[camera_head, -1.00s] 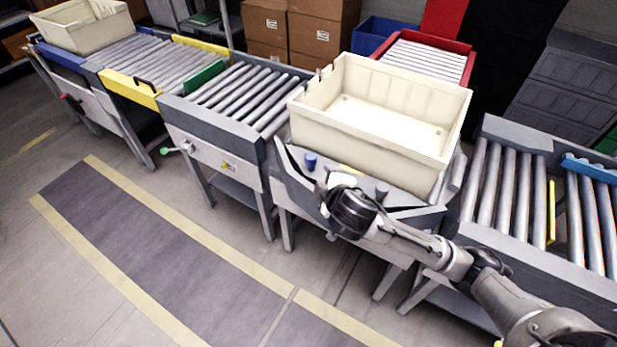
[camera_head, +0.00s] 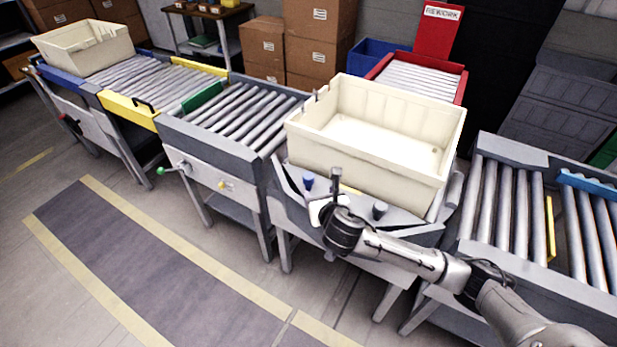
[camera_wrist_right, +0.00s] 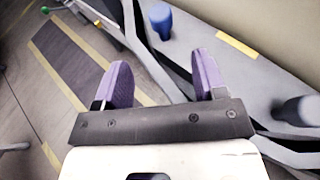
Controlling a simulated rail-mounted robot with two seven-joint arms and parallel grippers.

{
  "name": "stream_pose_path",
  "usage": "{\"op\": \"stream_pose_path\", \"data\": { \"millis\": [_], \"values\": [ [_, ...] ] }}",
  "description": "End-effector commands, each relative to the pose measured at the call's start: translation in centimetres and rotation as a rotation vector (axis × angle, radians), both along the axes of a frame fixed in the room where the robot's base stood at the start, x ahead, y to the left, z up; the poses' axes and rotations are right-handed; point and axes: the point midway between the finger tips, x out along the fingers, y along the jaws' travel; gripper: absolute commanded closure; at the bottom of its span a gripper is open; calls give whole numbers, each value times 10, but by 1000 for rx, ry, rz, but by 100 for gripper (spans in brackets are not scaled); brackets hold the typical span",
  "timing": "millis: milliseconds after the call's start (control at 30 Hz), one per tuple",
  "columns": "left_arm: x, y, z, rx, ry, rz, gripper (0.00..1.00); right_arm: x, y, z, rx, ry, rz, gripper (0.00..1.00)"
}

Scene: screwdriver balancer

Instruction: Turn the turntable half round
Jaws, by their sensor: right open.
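The turntable (camera_head: 412,222) is the grey deck under a large cream tote (camera_head: 388,163). A blue knob (camera_head: 308,181) and a dark grey knob (camera_head: 380,210) stand on its front edge, with a yellow mark between them. In the right wrist view the blue knob (camera_wrist_right: 159,20) is beyond the fingertips and the grey knob (camera_wrist_right: 297,114) is to the right. My right gripper (camera_wrist_right: 163,66) is open, with two purple-padded fingers and nothing between them. In the head view it is at the turntable's front edge between the knobs, apart from both. My left gripper is not in view.
A roller conveyor (camera_head: 240,115) adjoins on the left, with a green-knobbed lever (camera_head: 166,169) on its front. Another roller conveyor (camera_head: 508,205) is at the right. A red-framed roller lane (camera_head: 420,78) lies behind the tote. The floor in front is clear.

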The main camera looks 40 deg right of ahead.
Motion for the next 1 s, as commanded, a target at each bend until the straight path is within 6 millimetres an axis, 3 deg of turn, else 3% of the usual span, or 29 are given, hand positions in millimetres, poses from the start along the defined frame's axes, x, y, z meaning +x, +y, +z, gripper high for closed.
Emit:
{"op": "stream_pose_path", "data": {
  "millis": [600,1000],
  "values": [
    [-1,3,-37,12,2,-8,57,86,-37,-41,-1,0,-2,35],
    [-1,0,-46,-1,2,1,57,112,-48,-51,-1,0,0,35]
  ]
}}
